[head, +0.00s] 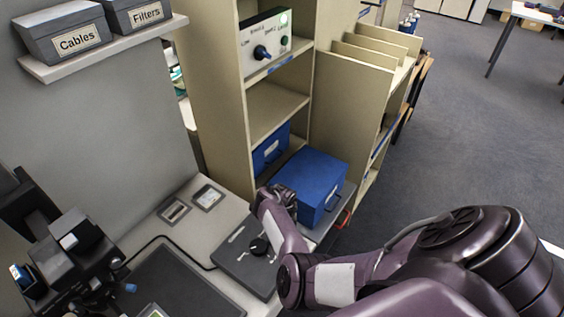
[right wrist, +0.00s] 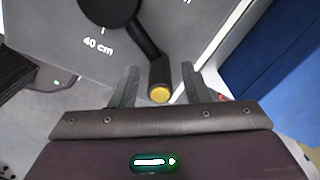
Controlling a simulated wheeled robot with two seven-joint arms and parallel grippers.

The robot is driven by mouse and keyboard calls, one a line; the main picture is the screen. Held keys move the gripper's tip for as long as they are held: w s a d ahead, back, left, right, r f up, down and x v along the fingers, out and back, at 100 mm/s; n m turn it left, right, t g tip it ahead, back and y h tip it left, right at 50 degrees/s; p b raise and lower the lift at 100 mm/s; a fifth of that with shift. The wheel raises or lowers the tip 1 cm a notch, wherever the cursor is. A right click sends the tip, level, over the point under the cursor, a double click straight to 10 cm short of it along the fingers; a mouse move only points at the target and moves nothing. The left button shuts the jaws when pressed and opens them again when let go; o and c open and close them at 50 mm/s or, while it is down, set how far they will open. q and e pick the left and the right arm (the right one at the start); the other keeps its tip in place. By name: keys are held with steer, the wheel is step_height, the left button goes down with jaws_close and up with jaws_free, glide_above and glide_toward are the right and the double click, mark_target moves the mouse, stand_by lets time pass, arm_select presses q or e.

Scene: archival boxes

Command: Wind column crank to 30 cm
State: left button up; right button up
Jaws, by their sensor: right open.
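The column crank is a black hub and arm with a brass-coloured end (right wrist: 160,94), on a grey panel (right wrist: 60,28) in the right wrist view. A white "40 cm" mark shows left of the crank arm; another mark is cut off at the top edge. My right gripper (right wrist: 159,68) is open, with one finger on each side of the crank handle and a gap on both sides. In the head view the grey panel (head: 232,262) with its black hub (head: 258,246) lies on the bench, and my right arm hides part of it. My left gripper is out of view.
A blue box (head: 318,178) stands close behind my right wrist. Shelves (head: 278,108) rise behind it, with a control box (head: 266,45). A dark microscope-like instrument (head: 70,250) and a dark mat (head: 180,285) occupy the left of the bench.

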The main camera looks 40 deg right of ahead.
step_height(320, 180, up, 8)
steer(key=shift+f+p, duration=0.25)
steer(key=shift+p, duration=0.65)
